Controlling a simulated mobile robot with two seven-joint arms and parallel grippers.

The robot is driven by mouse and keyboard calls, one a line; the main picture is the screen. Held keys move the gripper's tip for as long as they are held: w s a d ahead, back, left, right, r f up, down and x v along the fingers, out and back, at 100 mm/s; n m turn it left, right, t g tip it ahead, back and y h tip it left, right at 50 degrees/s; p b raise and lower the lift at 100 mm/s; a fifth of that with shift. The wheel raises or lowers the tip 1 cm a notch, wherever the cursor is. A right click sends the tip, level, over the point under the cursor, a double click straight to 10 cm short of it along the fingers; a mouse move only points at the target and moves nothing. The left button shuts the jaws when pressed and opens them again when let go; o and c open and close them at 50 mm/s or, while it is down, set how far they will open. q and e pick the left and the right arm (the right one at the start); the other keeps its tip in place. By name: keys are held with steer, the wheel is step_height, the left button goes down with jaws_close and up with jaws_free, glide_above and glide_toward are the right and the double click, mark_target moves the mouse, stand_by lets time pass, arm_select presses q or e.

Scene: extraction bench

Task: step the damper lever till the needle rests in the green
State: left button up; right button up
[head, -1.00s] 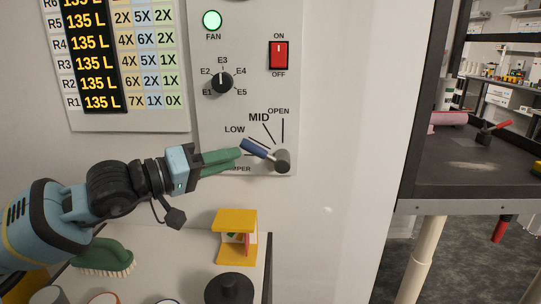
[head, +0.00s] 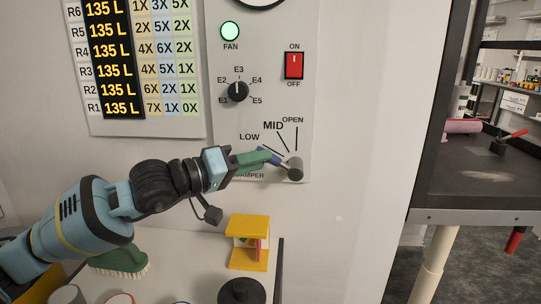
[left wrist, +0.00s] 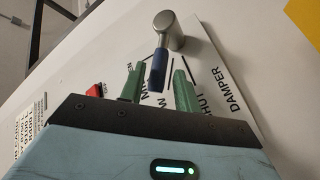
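The damper lever (head: 278,160) has a blue handle on a grey metal hub (head: 295,168) at the panel's lower right. Its handle points left and slightly up, on the LOW side of the MID mark. My left gripper (head: 266,158) has green fingers at the handle. In the left wrist view the blue handle (left wrist: 157,70) lies between the two spread fingers (left wrist: 157,88), with gaps showing beside it. The gauge (head: 258,3) is cut off at the top edge; its needle and green zone are out of view. My right gripper is not in view.
The panel also has a lit green FAN lamp (head: 230,31), a selector knob (head: 238,91) and a red switch (head: 293,65). Below are a yellow stand (head: 248,242), a green brush (head: 120,260) and a black lidded object (head: 241,291). A dark shelf (head: 470,185) stands at right.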

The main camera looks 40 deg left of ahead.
mark_target(280, 160)
arm_select(q)
steer(key=shift+r+p+x, duration=0.2)
steer(key=shift+p+x, duration=0.3)
steer(key=shift+x, duration=0.85)
steer(key=shift+w+d+f, duration=0.15)
steer(key=shift+w+d, duration=0.2)
steer(key=shift+w, duration=0.25)
steer(key=shift+c, duration=0.2)
jaws_close()
